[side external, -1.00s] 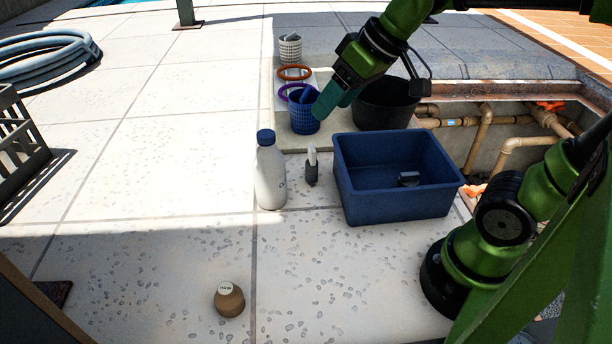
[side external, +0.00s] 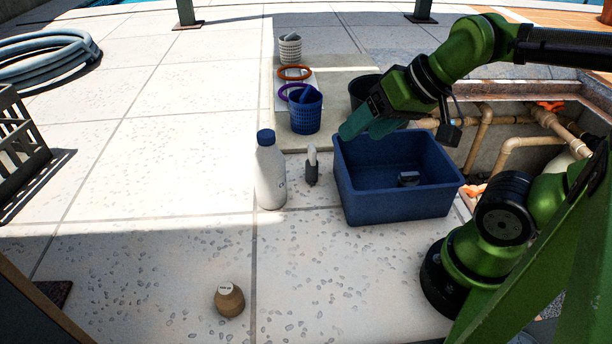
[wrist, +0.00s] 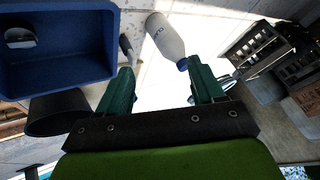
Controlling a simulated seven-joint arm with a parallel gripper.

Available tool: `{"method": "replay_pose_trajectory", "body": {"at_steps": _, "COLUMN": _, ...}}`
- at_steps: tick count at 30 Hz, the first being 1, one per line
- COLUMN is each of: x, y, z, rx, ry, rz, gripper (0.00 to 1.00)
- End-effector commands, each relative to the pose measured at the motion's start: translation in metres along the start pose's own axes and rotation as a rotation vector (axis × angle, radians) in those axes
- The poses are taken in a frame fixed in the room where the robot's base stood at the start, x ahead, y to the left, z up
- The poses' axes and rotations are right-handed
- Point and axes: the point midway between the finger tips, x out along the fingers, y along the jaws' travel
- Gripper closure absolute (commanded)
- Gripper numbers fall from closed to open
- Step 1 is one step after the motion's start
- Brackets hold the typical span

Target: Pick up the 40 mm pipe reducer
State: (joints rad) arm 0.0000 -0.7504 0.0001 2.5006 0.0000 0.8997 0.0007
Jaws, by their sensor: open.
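A small tan, tapered piece with a white label on top (side external: 229,298) stands on the paving at the front; it looks like the reducer, but the label is too small to read. I do not see it in the wrist view. A small grey piece (side external: 409,179) lies inside the blue bin (side external: 392,212); it also shows in the wrist view (wrist: 20,37). My gripper (side external: 352,130) is open, with nothing between its fingers, above the bin's back left edge in the side view, well away from the tan piece. Both green fingers show apart in the wrist view (wrist: 158,70).
A white bottle with a blue cap (side external: 270,172) and a small dark-and-white item (side external: 312,167) stand left of the bin. Blue and white baskets (side external: 306,112) and a black bucket (side external: 364,90) are behind. An open pit with pipes lies right. The front left paving is mostly clear.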

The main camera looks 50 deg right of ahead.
Motion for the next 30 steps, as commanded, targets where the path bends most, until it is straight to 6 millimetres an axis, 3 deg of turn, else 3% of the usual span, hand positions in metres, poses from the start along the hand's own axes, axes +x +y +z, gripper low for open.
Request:
{"method": "replay_pose_trajectory", "body": {"at_steps": 6, "x": 0.0, "y": 0.0, "z": 0.0, "rx": 0.0, "ry": 0.0, "rz": 0.0, "gripper": 0.33}}
{"method": "replay_pose_trajectory", "body": {"at_steps": 9, "x": 0.0, "y": 0.0, "z": 0.0, "rx": 0.0, "ry": 0.0, "rz": 0.0, "gripper": 0.18}}
{"method": "replay_pose_trajectory", "body": {"at_steps": 20, "x": 0.006, "y": -0.006, "z": 0.006, "rx": -0.026, "ry": -0.034, "rz": -0.009, "gripper": 0.17}}
{"method": "replay_pose_trajectory", "body": {"at_steps": 23, "x": 0.021, "y": -0.021, "z": 0.013, "rx": -0.083, "ry": -0.116, "rz": -0.017, "gripper": 0.17}}
{"method": "replay_pose_trajectory", "body": {"at_steps": 30, "x": 0.066, "y": -0.097, "z": 0.025, "rx": -0.305, "ry": -0.367, "rz": 0.002, "gripper": 0.17}}
